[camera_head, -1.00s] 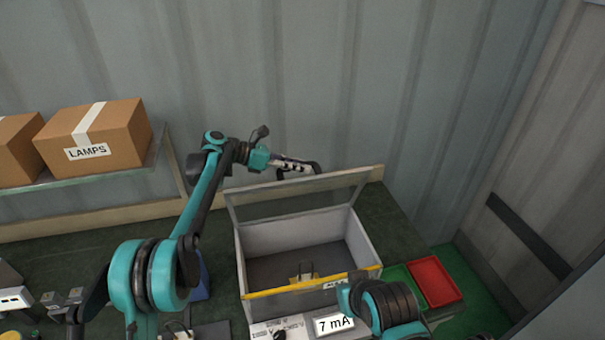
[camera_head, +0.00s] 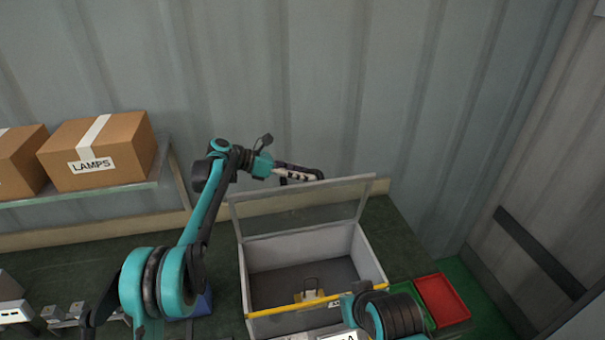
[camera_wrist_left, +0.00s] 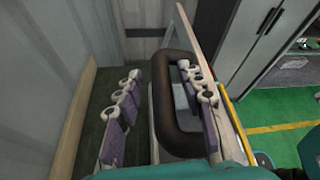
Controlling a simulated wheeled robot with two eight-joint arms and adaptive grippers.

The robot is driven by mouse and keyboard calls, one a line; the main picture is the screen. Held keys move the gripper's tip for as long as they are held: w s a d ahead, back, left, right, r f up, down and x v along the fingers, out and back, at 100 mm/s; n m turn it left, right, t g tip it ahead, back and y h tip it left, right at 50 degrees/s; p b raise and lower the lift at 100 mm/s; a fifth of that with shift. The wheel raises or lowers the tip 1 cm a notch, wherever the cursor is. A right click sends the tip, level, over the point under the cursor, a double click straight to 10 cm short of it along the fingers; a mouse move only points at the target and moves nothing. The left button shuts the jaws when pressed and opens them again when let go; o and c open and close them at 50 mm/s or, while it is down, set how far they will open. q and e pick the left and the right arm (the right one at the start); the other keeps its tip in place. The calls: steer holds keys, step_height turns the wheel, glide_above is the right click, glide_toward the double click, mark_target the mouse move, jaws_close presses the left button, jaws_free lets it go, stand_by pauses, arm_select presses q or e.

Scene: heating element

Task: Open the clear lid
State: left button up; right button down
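The clear lid (camera_head: 300,208), a transparent panel in a grey frame, stands raised at the back edge of the grey box (camera_head: 372,262). Its dark handle (camera_wrist_left: 165,90) shows large in the left wrist view, on the lid's far side. My left gripper (camera_head: 298,176) is at the lid's top edge, behind it. In the left wrist view its fingers (camera_wrist_left: 160,105) are spread apart; the right finger sits inside the handle loop by the lid, with the handle bar between the fingers. Contact is unclear. My right arm shows at the bottom of the head view, but its gripper is not seen.
A yellow strip (camera_head: 290,309) runs along the box's front rim, and a small yellow part with a wire loop (camera_head: 309,292) is inside. Red tray (camera_head: 441,298) lies at right. Cardboard boxes (camera_head: 100,155) stand on a shelf at left. A corrugated wall is behind.

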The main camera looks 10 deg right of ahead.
arm_select(q)
steer(key=shift+a+r, duration=0.1)
steer(key=v, duration=1.1)
steer(key=shift+a, duration=0.4)
steer(key=shift+r, duration=0.15)
